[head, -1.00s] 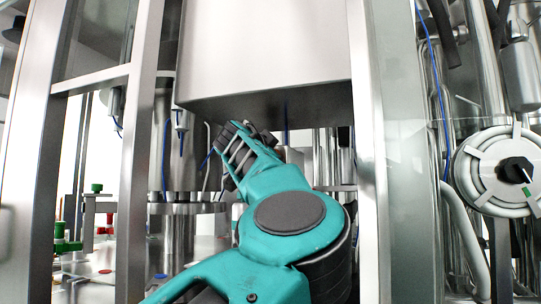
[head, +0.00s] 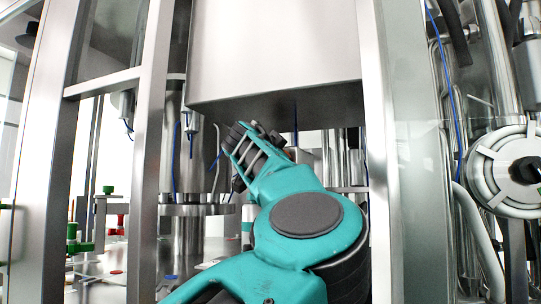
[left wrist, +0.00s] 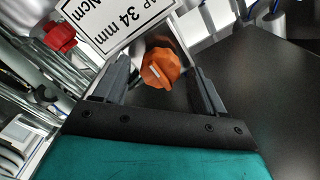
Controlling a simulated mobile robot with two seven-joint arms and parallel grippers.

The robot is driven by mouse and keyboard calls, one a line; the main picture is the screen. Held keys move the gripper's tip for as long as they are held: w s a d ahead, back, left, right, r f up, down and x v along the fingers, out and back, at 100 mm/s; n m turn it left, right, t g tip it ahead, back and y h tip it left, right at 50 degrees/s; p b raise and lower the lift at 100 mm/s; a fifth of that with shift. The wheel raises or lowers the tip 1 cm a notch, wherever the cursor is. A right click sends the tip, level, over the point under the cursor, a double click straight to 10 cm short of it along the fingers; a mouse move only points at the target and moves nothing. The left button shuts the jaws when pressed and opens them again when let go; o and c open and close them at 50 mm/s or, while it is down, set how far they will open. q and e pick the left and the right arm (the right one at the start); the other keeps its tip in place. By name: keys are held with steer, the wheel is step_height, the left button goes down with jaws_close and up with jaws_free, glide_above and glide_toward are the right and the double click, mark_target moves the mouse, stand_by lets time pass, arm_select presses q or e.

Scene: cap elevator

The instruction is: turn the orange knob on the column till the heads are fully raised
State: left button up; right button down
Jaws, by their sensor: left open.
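My left gripper (left wrist: 160,64) is open, with one dark finger on each side of the knob and a gap visible on both sides. I cannot tell how deep the knob lies between the fingers. In the head view my teal left arm reaches up under the big steel housing to its dark hand end (head: 243,142). The knob is hidden there. My right gripper is not in view.
A white label (left wrist: 113,22) reading "34 mm" and a red knob (left wrist: 60,37) lie beside the orange knob.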

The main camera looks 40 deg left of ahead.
arm_select(q)
steer(key=b+v, duration=0.7)
steer(key=v, duration=0.5)
steer(key=shift+s+b, duration=0.2)
steer(key=shift+b, duration=0.1)
steer(key=shift+f, duration=0.1)
